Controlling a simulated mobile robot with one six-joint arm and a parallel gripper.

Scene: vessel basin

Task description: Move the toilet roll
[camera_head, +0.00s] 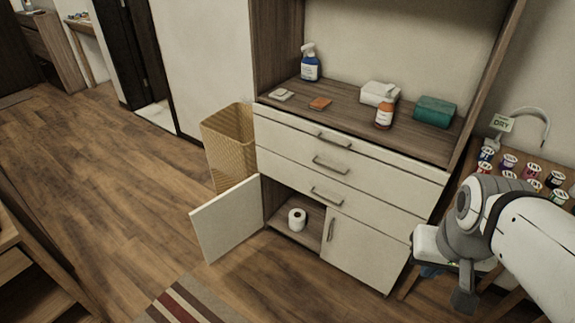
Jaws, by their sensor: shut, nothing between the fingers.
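The white toilet roll (297,219) stands upright on the floor of the lower left compartment of the cabinet (366,246). The compartment's door (228,218) is swung open to the left. The roll's front and top show, with its dark core hole visible. My gripper (464,299) is at the lower right, to the right of the cabinet and well apart from the roll. It is shut and empty; its fingers are small and partly hidden by my arm.
A wicker basket (229,146) stands left of the cabinet, behind the open door. Several small jars sit at right.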

